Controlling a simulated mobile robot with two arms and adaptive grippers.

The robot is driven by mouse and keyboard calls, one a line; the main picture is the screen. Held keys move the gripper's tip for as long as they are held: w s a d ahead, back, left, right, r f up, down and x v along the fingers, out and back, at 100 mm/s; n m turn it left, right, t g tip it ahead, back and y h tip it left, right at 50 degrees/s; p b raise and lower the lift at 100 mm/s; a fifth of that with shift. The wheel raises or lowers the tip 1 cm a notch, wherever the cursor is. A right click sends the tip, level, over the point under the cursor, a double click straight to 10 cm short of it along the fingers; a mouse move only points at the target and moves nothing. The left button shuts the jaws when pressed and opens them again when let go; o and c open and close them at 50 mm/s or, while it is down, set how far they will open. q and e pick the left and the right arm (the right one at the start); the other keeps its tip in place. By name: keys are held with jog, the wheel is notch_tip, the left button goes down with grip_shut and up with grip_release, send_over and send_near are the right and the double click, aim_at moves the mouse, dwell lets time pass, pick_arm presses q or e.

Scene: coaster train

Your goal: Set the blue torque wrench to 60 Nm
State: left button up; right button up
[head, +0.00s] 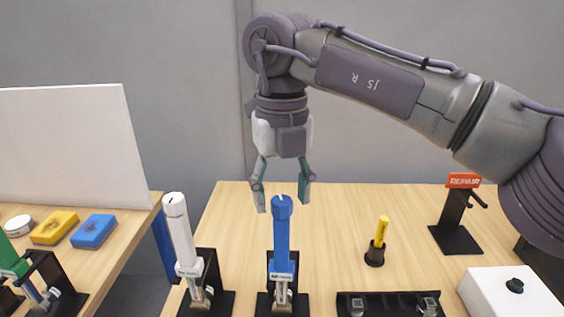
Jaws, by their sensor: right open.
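The blue torque wrench (281,240) stands upright in a black holder (268,303) near the front middle of the table, its knob end up. The scale marks on it are too small to read. My right gripper (284,207) points down from above, open, with its two fingertips at about the height of the blue knob, one to each side in the picture. I see a gap between the fingers and the knob. I cannot tell whether the fingers are level with it in depth. My left gripper is not in view.
A white wrench (180,232) stands upright left of the blue one. A yellow tool (381,232) stands in a black cup at right. A black tray (390,297) lies in front. The table's back middle is clear.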

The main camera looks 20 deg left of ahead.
aim_at(281, 201)
notch_tip(281, 201, up, 11)
dwell(0.3)
jog(key=shift+s, duration=0.1)
dwell(0.4)
